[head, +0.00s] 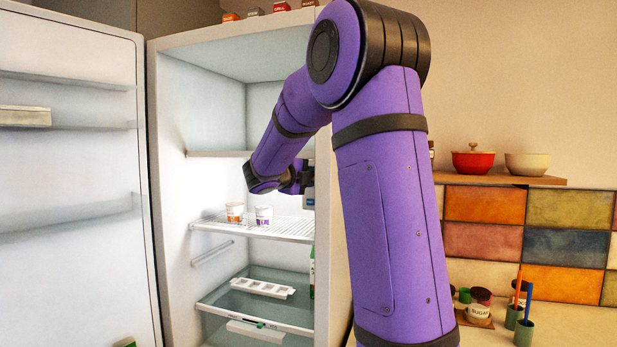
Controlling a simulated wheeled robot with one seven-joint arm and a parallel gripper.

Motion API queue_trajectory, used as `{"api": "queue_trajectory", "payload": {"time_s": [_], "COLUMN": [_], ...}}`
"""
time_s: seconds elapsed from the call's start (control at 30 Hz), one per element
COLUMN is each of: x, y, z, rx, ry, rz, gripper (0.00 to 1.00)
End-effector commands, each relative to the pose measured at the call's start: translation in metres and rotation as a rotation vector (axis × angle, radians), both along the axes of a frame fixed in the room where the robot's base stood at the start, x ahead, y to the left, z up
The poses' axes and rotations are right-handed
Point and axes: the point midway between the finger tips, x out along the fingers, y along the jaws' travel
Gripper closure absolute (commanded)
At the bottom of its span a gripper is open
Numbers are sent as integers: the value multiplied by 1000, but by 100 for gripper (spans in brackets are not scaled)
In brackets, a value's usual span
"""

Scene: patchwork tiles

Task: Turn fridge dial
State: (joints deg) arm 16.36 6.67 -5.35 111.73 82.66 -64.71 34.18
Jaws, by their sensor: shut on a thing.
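The fridge (168,200) stands open in the head view, its door (75,270) swung out to the left. My gripper (308,180) is inside the fridge, at the right inner wall above the wire shelf. It is small and dark here, partly cut off by my purple forearm. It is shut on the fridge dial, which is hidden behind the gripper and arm. A small blue and grey panel (309,198) shows just below the gripper, on the right inner wall. The dial's angle cannot be seen.
Two small cups, an orange-and-white one (235,212) and a white-and-purple one (264,215), stand on the wire shelf (285,231) below my gripper. A white tray (262,288) and a green carton (312,275) are lower down. A wall shelf (500,179) holds bowls at right.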

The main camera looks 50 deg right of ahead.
Motion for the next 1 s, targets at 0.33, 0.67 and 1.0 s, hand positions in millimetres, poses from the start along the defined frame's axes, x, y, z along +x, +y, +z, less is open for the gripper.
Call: {"api": "queue_trajectory", "payload": {"time_s": [0.33, 0.67, 1.0], "x": [1, 1, 1], "y": [1, 1, 1], "z": [-3, -3, -3], "rx": [-67, -83, -83], "ry": [165, 209, 209], "rz": [2, 2, 2], "gripper": [91, 91, 61]}}
